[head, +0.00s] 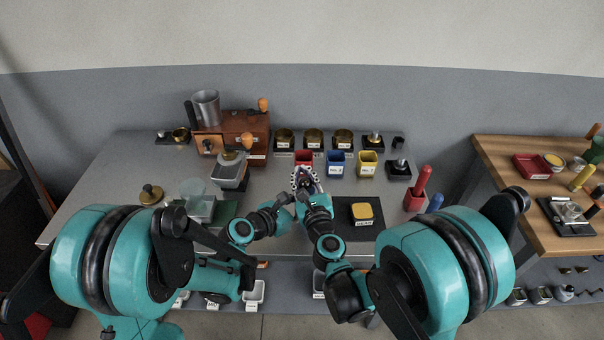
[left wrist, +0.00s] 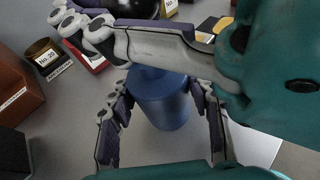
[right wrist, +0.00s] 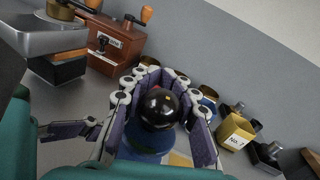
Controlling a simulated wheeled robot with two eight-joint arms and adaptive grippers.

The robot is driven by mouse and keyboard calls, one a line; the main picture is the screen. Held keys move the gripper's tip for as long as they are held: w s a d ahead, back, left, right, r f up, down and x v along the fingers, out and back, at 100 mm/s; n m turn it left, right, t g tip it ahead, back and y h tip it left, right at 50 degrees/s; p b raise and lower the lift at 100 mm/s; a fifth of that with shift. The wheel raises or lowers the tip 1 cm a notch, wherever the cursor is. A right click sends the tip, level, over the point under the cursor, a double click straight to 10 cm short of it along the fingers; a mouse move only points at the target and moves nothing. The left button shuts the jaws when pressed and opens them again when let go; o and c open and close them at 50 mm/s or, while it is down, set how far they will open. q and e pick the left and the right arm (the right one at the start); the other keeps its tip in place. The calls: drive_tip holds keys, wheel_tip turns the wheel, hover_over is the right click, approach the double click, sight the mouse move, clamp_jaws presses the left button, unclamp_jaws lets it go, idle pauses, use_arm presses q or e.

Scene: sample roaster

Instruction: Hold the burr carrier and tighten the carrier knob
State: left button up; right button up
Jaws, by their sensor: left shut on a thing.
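The blue burr carrier (left wrist: 163,103) stands between the fingers of my left gripper (left wrist: 162,92), which is shut on it. The carrier knob, a black ball (right wrist: 159,107), sits above the blue body in the right wrist view; part of it also shows at the top edge of the left wrist view (left wrist: 134,8). The fingers of my right gripper (right wrist: 164,72) lie on both sides of the knob, with their tips beyond it. I cannot tell whether they press on it. In the head view my right gripper (head: 305,180) hides most of the carrier and knob.
Red (head: 303,157), blue (head: 336,164) and yellow (head: 367,164) bins stand behind the grippers. A wooden grinder box (head: 240,130) is at back left. Red and blue handles stand at the bench's right edge.

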drive_tip(key=o, duration=0.4)
wheel_tip(320, 180, up, 10)
idle(0.6)
idle(0.4)
